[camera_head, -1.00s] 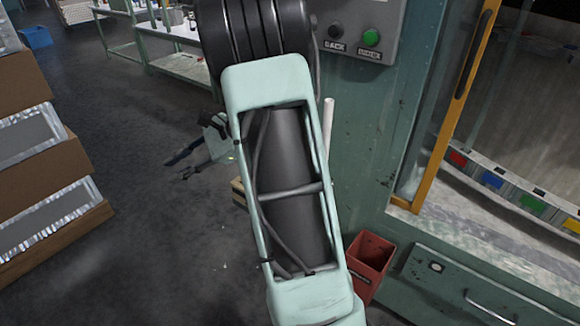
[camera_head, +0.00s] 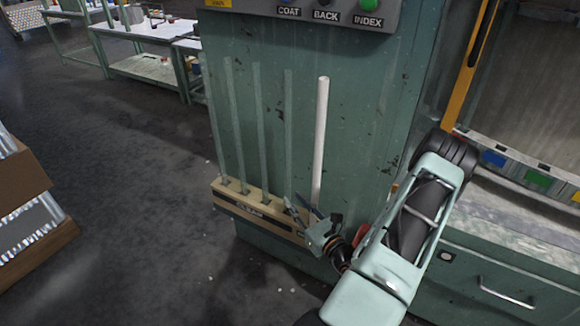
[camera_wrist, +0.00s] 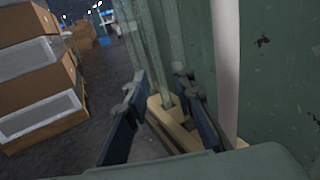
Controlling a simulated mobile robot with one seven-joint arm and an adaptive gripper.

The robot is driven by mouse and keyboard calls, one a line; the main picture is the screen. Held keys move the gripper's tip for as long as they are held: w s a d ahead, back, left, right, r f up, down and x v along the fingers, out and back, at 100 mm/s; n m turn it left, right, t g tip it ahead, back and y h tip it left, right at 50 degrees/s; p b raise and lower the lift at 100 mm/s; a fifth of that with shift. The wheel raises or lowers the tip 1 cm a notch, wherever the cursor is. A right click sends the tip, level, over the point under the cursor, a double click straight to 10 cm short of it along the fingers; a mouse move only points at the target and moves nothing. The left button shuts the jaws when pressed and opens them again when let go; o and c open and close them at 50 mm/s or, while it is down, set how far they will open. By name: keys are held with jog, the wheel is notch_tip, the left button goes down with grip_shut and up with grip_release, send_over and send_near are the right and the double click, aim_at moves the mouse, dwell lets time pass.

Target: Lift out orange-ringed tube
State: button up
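Several clear glass tubes (camera_head: 263,130) stand upright in a row in a wooden rack (camera_head: 245,204) against a green machine. One opaque white tube (camera_head: 321,130) stands at the rack's right end. I cannot make out an orange ring on any tube. My gripper (camera_head: 313,212) is low at the rack's right part, by the rightmost clear tube and the white tube. In the wrist view my gripper (camera_wrist: 160,80) has its fingers apart, with a clear tube (camera_wrist: 162,50) and the rack (camera_wrist: 178,130) seen beyond the gap. Whether a tube lies between the fingers is unclear.
A button panel (camera_head: 300,12) is above the rack. A yellow-orange post (camera_head: 468,65) and a drawer with a handle (camera_head: 507,293) are on the right. Stacked boxes (camera_head: 22,185) stand at left, work tables (camera_head: 150,68) behind. The floor between is open.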

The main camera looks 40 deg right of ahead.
aim_at(290, 186)
jog(key=w+d, duration=0.1)
jog(key=w, duration=0.2)
jog(key=w+d+f+m+h+b, duration=0.1)
jog(key=w, duration=0.2)
jog(key=w+d+h+b, duration=0.1)
jog(key=w+d, duration=0.1)
jog(key=w, duration=0.1)
jog(key=shift+w+f+m, duration=0.2)
jog(key=shift+m, duration=0.1)
jog(key=shift+c, duration=0.6)
grip_shut()
